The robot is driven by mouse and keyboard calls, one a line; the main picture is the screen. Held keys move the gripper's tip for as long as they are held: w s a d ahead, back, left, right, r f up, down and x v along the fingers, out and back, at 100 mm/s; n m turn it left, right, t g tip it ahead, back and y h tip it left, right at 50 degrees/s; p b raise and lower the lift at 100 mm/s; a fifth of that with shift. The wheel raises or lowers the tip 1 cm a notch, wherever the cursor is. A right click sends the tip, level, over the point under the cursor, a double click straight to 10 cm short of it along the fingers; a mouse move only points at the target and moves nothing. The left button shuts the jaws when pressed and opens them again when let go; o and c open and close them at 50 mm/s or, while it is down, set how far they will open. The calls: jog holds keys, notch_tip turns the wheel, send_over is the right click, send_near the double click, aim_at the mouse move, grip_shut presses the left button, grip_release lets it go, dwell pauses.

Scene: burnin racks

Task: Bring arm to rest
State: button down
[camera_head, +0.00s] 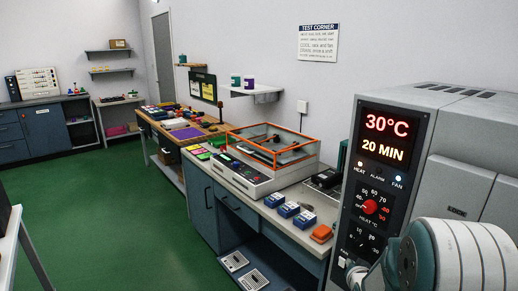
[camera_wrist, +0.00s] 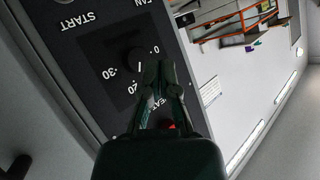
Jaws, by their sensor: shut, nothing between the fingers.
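My gripper (camera_wrist: 162,75) is in the wrist view, with its two dark fingers together and nothing between them. Its tips are in front of the oven's control panel (camera_wrist: 95,60), close to a black timer knob (camera_wrist: 136,60). I cannot tell whether they touch it. A red knob (camera_wrist: 170,126) is partly hidden behind the fingers. In the head view my arm (camera_head: 450,255) is at the lower right, in front of the grey oven (camera_head: 390,110), and the gripper itself is out of sight there.
The oven display (camera_head: 386,136) reads 30°C and 20 MIN. Left of the oven, a bench (camera_head: 283,222) carries an orange-framed clear box (camera_head: 270,145), several blue-and-white blocks (camera_head: 288,209) and an orange item (camera_head: 321,233). The green floor (camera_head: 110,220) is clear at the left.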

jog(key=s+a+r+n+g, duration=0.2)
jog(key=s+a+r, duration=0.3)
jog(key=r, duration=0.4)
jog(key=s+a+r+n+g, duration=0.1)
jog(key=s+a+r, duration=0.1)
jog(key=s, duration=0.7)
jog(key=s+a+r+n+g+y, duration=0.1)
jog(key=s+a+r+g, duration=0.1)
jog(key=s, duration=0.7)
jog(key=s+a+r+n+g, duration=0.2)
jog(key=s+a+r, duration=0.1)
jog(key=s, duration=0.6)
jog(key=shift+s+r+y, duration=0.2)
jog(key=shift+r+y, duration=0.1)
jog(key=shift+y, duration=0.1)
